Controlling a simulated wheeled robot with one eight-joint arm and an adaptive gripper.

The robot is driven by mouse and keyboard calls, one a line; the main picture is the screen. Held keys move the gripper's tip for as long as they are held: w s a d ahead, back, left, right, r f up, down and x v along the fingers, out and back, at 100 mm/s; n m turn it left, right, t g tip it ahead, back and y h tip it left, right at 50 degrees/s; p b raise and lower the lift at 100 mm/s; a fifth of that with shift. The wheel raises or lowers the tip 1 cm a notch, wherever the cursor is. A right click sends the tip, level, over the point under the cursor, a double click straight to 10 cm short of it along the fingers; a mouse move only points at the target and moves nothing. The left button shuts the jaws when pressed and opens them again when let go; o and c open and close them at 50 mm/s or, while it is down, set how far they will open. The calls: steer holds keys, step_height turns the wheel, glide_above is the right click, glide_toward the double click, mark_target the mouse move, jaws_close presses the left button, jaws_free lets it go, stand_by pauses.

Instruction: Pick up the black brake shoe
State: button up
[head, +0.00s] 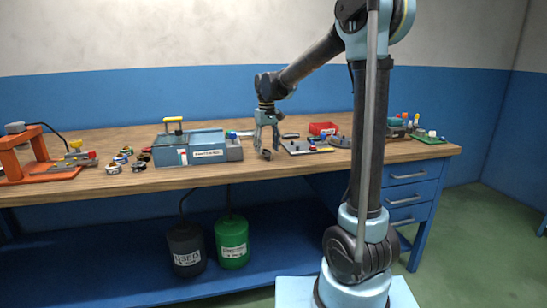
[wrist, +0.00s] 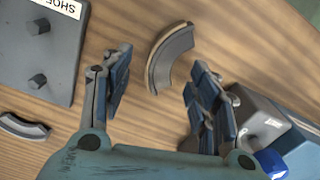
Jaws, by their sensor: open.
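A curved brake shoe, dark grey with a tan outer edge (wrist: 172,58), lies on the wooden bench beneath and between my fingers in the wrist view. In the head view it is a small dark arc (head: 267,155) just below my gripper (head: 267,138). My gripper (wrist: 158,80) is open and empty, pointing down above the bench, with a finger on either side of the shoe. A second, darker curved shoe (wrist: 24,127) lies at the lower left of the wrist view, beside the plate. It also shows in the head view (head: 290,135).
A grey plate with posts and a "SHOE" label (wrist: 38,55) lies left of my fingers in the wrist view. A blue parts washer (head: 190,148) stands left of my gripper in the head view. A red bin (head: 323,128) stands behind the plate.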

steer(key=shift+f, duration=0.7)
steer(key=shift+c, duration=0.2)
steer(key=c, duration=1.3)
steer(key=shift+o, duration=0.2)
